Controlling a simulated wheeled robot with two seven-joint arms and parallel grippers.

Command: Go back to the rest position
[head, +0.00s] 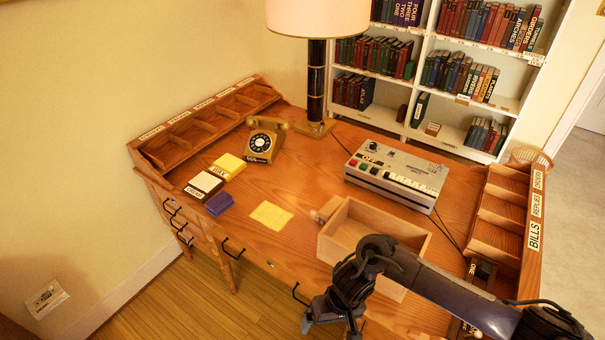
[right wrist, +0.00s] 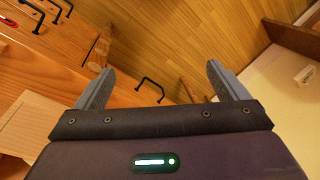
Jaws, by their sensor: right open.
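My right arm reaches in from the lower right in the head view. My right gripper (head: 333,318) hangs in front of the desk's front edge, beside the open wooden box (head: 338,243). In the right wrist view my right gripper (right wrist: 158,85) has its two fingers wide apart with nothing between them. Beyond the fingers are a black drawer handle (right wrist: 150,86) and the wood floor (right wrist: 190,40). My left gripper does not show in the head view.
The desk (head: 310,165) bears a telephone (head: 262,141), a lamp (head: 317,80), a grey machine with buttons (head: 396,174), a yellow sheet (head: 271,215) and small stacks of cards (head: 204,185). Pigeonhole racks stand at left (head: 208,124) and right (head: 502,216). A bookcase (head: 425,75) stands behind.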

